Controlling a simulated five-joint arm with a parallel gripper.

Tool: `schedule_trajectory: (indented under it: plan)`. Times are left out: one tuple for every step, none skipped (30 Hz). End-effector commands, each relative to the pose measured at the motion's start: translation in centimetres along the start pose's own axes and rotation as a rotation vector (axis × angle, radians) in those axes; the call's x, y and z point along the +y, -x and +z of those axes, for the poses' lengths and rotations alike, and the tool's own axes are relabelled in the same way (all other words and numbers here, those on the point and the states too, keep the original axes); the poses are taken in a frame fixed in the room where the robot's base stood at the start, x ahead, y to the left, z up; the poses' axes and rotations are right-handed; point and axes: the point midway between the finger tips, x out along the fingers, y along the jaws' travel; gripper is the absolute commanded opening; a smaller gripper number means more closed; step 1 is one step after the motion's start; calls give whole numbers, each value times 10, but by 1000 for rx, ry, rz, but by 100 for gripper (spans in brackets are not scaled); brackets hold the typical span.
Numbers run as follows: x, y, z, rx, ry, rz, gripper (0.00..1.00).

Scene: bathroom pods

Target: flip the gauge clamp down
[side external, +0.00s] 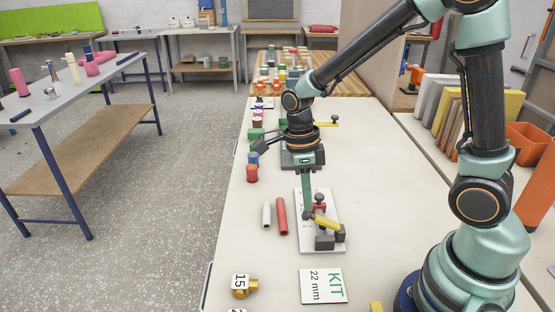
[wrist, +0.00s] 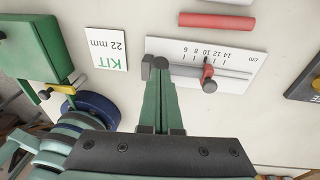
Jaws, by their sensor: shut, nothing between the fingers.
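The gauge board (side external: 304,238) is a white plate on the bench, and its centimetre scale (wrist: 232,62) shows in the wrist view. The clamp stands at its near end, with a dark grey base (side external: 325,241) and a yellow lever (side external: 327,223). The lever looks low and slightly sloped. A red stop (side external: 319,207) with a dark knob sits farther along the board. My gripper (side external: 307,214) is shut and empty, fingers down by the lever's left end; I cannot tell whether it touches. In the wrist view my gripper (wrist: 154,64) hides most of the clamp.
Red and blue caps (side external: 252,173) stand behind. The bench right of the board is clear.

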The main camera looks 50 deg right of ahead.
Motion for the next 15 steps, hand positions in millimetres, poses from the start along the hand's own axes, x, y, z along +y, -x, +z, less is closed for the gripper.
schedule_trajectory:
  plan:
    - [0, 0, 0, 0, 0, 0, 0]
    - [0, 0, 0, 0, 0, 0, 0]
    - [0, 0, 0, 0, 0, 0, 0]
    - [0, 0, 0, 0, 0, 0, 0]
    - [0, 0, 0, 0, 0, 0, 0]
    - [0, -1, 1, 1, 0, 0, 0]
    - [0, -2, 2, 2, 1, 1, 0]
    - [0, -3, 4, 3, 1, 1, 0]
    - [0, -6, 7, 4, 1, 1, 0]
    - [0, -9, 10, 5, 1, 0, 0]
    - [-1, -12, 13, 6, 1, 0, 0]
    - [-1, -16, 17, 9, 1, 0, 0]
    - [-1, -19, 20, 10, 2, 0, 0]
    - [-2, -23, 24, 10, 2, -1, 0]
    - [-2, -27, 27, 10, 1, -2, 0]
